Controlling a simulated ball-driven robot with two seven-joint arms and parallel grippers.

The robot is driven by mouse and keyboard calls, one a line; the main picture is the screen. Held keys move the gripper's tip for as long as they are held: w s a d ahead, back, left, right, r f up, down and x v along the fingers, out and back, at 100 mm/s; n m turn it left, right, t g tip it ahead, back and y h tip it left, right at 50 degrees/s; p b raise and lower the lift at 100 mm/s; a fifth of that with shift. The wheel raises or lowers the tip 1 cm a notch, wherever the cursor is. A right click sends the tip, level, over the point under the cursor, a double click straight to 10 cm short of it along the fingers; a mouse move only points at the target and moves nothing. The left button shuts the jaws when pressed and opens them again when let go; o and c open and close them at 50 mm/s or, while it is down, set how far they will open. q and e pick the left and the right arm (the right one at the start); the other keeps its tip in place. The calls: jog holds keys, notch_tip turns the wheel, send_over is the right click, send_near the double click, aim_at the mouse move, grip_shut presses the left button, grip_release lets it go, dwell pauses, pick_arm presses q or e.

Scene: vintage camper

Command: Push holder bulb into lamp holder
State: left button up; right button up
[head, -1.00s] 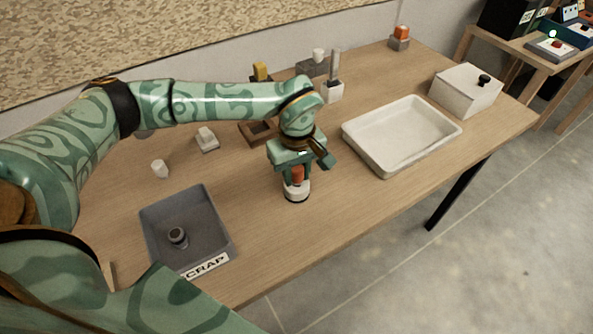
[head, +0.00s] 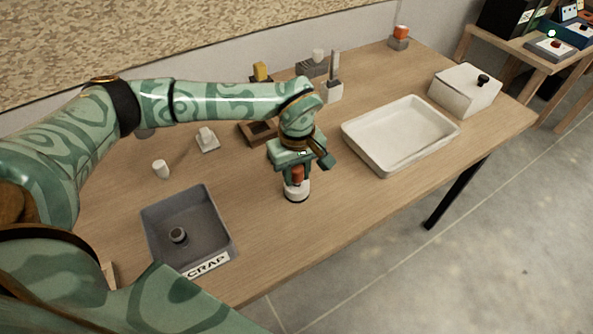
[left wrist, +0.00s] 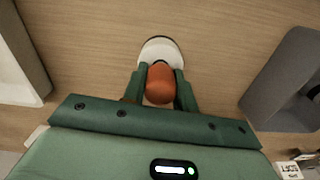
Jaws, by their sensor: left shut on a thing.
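The holder bulb is orange-red (head: 297,174) and sits between the fingers of my left gripper (head: 297,180), which is shut on it. The lamp holder is a round white base with a dark bottom edge (head: 296,192), standing on the table directly under the bulb. In the left wrist view the bulb (left wrist: 160,83) is between the two green fingers (left wrist: 160,90), with the white lamp holder (left wrist: 161,50) just beyond it. The bulb's lower end is hidden, so I cannot tell how deep it sits in the holder. My right gripper is not in view.
A grey scrap tray (head: 215,215) with a dark round part stands left of the holder. A white tray (head: 435,142) stands to the right, with a white lidded box (head: 462,92) behind it. Small blocks and fixtures line the back. The front table strip is clear.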

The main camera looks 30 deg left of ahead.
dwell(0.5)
pick_arm(q)
jog(key=shift+f, duration=0.35)
dwell(0.3)
